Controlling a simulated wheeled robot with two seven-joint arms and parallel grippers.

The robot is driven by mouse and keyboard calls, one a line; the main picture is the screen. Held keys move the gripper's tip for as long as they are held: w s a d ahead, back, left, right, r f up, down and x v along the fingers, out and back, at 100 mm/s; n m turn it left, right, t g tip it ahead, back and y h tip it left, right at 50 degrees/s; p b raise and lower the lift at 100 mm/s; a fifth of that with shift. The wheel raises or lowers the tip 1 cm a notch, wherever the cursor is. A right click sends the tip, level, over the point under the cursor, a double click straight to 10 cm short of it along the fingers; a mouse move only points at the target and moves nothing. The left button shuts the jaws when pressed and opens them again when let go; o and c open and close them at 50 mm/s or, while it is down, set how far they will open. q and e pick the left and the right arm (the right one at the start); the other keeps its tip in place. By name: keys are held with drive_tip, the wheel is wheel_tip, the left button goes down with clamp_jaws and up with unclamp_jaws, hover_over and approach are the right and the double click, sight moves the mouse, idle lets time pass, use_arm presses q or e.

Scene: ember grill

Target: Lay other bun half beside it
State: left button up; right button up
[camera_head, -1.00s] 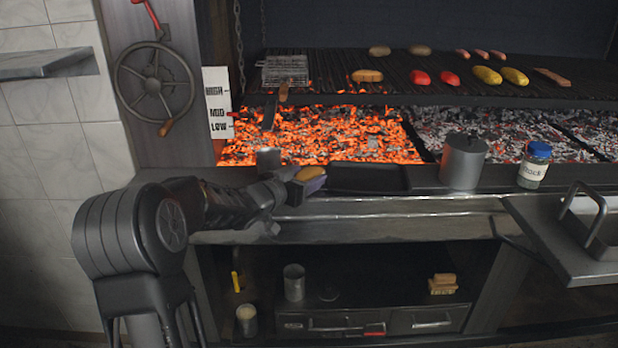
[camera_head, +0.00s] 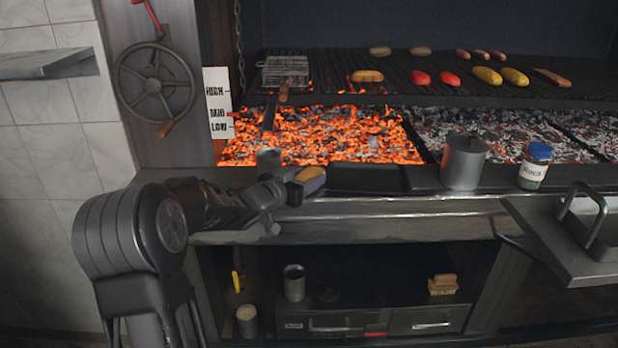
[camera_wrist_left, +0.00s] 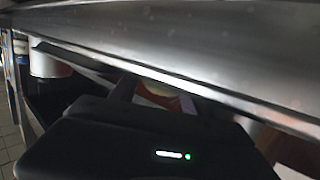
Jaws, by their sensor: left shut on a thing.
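My left gripper (camera_head: 305,186) is shut on a tan bun half (camera_head: 307,174), held above the front ledge just left of a dark shallow tray (camera_head: 368,180). The gripper hides part of the bun half. In the left wrist view a small pale patch shows past the dark gripper body, too little to identify. Another tan bun half (camera_head: 367,76) lies on the grill grate (camera_head: 440,84), near its front left, farther back and to the right of my gripper. My right gripper is not in view.
Glowing embers (camera_head: 320,135) lie below the grate. A wire basket (camera_head: 285,70) stands on its left. Two red peppers (camera_head: 420,77) lie right of the grate's front bun half. A metal canister (camera_head: 463,163) and a labelled jar (camera_head: 535,166) stand on the ledge.

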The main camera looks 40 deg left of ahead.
sight(306, 174)
use_arm(q)
drive_tip(key=shift+r, duration=0.1)
wheel_tip(306, 174, up, 9)
drive_tip(key=p, duration=0.4)
drive_tip(key=shift+r, duration=0.45)
idle(0.6)
